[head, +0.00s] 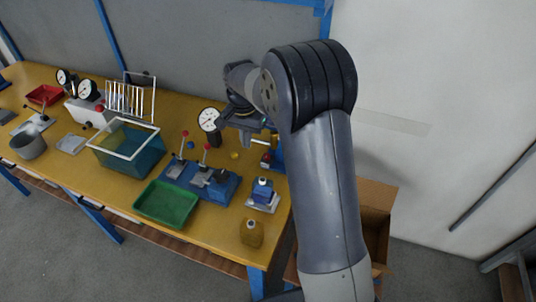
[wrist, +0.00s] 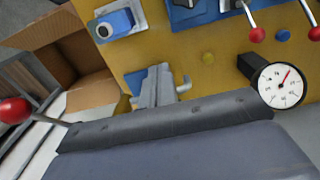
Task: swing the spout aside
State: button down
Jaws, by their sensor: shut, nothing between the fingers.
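My gripper (head: 244,130) is over the right end of the bench in the head view, partly hidden by my own arm. In the wrist view its fingers (wrist: 158,72) are together and empty. A pale tube (head: 266,141), which looks like the spout, sticks out beside a blue unit (head: 280,156) just right of and below my gripper. In the wrist view a short bent pale piece (wrist: 185,87) shows close to the right of the fingers, possibly the spout's end. The blue unit (wrist: 136,80) is partly hidden behind the fingers. I cannot tell whether the fingers touch the spout.
A dial gauge (head: 210,120) stands left of my gripper. A red-knobbed lever (wrist: 14,110) shows at the wrist view's left. A cardboard box (head: 378,195) is beyond the bench end.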

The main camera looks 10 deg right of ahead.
notch_tip(320, 180, up, 7)
jog(key=p, duration=0.5)
jog(key=shift+s+a, duration=0.15)
jog(key=shift+s, duration=0.15)
jog(key=shift+f, duration=0.15)
notch_tip(320, 180, down, 7)
jog(key=w+b, duration=0.1)
jog(key=b, duration=0.3)
jog(key=shift+d+b, duration=0.35)
jog(key=shift+b, duration=0.05)
jog(key=shift+r, duration=0.2)
